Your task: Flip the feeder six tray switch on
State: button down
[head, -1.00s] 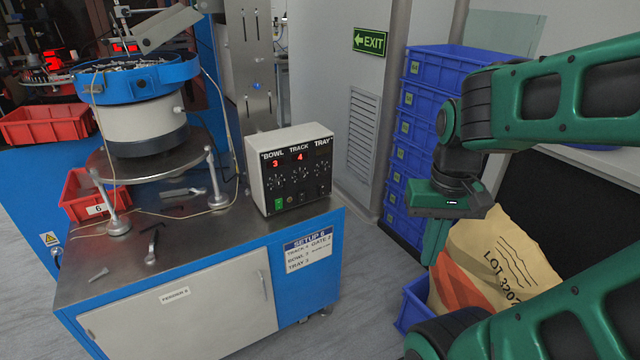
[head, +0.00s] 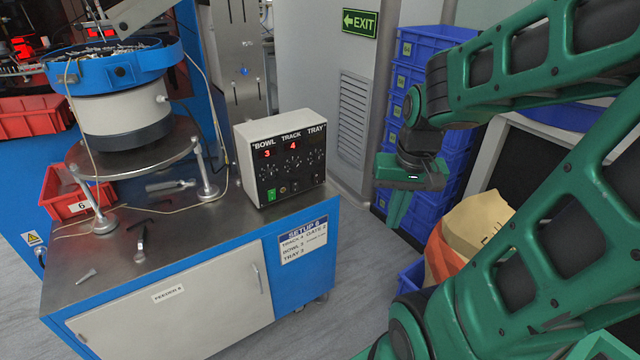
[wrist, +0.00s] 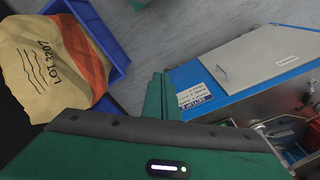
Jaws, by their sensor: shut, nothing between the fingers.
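The control box (head: 283,160) stands on the feeder's steel top in the head view. Its black panel is headed BOWL, TRACK and TRAY. Red digits 3 and 4 glow under BOWL and TRACK; the TRAY display (head: 317,134) is dark. A green switch (head: 271,195) is lit at the lower left. The tray column's switch (head: 318,178) at the lower right is dark and too small to read. My gripper (head: 397,208) is shut and empty, right of the box and apart from it. Its green fingers (wrist: 161,95) also show in the wrist view, where the panel is not visible.
A blue bowl feeder (head: 120,80) stands left of the box. Loose tools (head: 140,240) lie on the steel top. A setup card (head: 304,240) hangs on the cabinet front. Stacked blue crates (head: 420,50) and a paper sack (head: 475,225) are at the right. Open floor lies between.

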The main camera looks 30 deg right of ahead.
jog(key=w+d+f+m+t, duration=0.2)
jog(key=w+f+m+t, duration=0.1)
jog(key=w, duration=0.6)
jog(key=w+d+f+m+t, duration=0.2)
jog(key=w+f+m+t, duration=0.1)
jog(key=w, duration=0.6)
jog(key=w+d+f+m+t, duration=0.3)
jog(key=w+f+m, duration=0.1)
jog(key=w, duration=0.5)
jog(key=shift+w+f+m+t+y, duration=0.15)
jog(key=shift+f+m+t+y, duration=0.15)
jog(key=shift+f, duration=0.55)
send_near(317, 181)
notch_tip(317, 181, down, 4)
jog(key=w, duration=0.3)
jog(key=shift+w+a+r, duration=0.15)
jog(key=shift+w+r, duration=0.05)
jog(key=shift+w+f, duration=0.1)
jog(key=shift+w, duration=0.75)
